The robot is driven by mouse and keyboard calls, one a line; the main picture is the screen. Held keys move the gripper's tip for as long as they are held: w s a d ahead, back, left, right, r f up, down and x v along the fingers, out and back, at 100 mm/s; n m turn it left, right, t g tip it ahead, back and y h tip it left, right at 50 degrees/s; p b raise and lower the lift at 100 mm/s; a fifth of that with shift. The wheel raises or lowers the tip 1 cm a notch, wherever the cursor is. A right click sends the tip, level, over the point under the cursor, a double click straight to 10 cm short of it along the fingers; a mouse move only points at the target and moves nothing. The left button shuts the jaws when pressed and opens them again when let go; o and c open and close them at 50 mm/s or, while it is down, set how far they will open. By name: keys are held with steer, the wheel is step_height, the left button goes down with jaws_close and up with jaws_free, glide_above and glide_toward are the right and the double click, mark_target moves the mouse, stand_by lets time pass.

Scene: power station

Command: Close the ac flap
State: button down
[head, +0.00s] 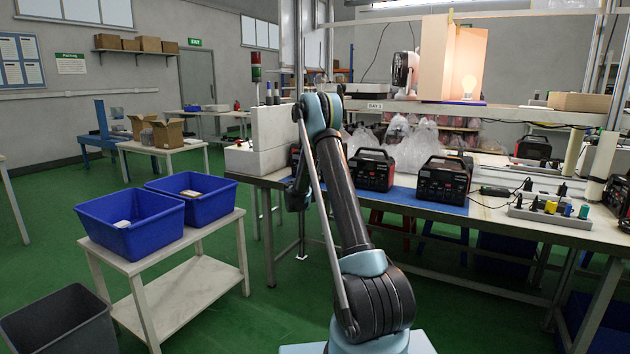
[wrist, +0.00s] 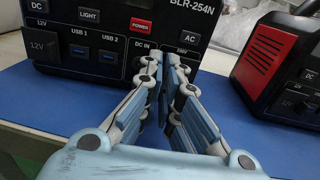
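A black power station (wrist: 235,22) marked BLR-254N fills the back of the wrist view, its front panel facing me. Its AC button (wrist: 188,36) is at the panel's right, beside the red power button (wrist: 141,25). My gripper (wrist: 165,66) is in front of the lower right of the panel, below the AC button. Its fingertips are together with nothing seen between them. The AC flap cannot be made out; the fingers cover part of the outlet area. In the head view, my arm hides most of this station and the gripper.
A second power station (head: 372,170) stands to the right, also in the wrist view (wrist: 281,70); a third (head: 443,183) is farther right. A blue mat (wrist: 50,100) lies beneath. A white box (head: 272,130) stands at the workbench's left end, and a shelf runs above the bench.

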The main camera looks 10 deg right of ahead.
steer(key=c, duration=1.8)
jaws_free()
steer(key=v, duration=1.2)
steer(key=shift+f, duration=0.1)
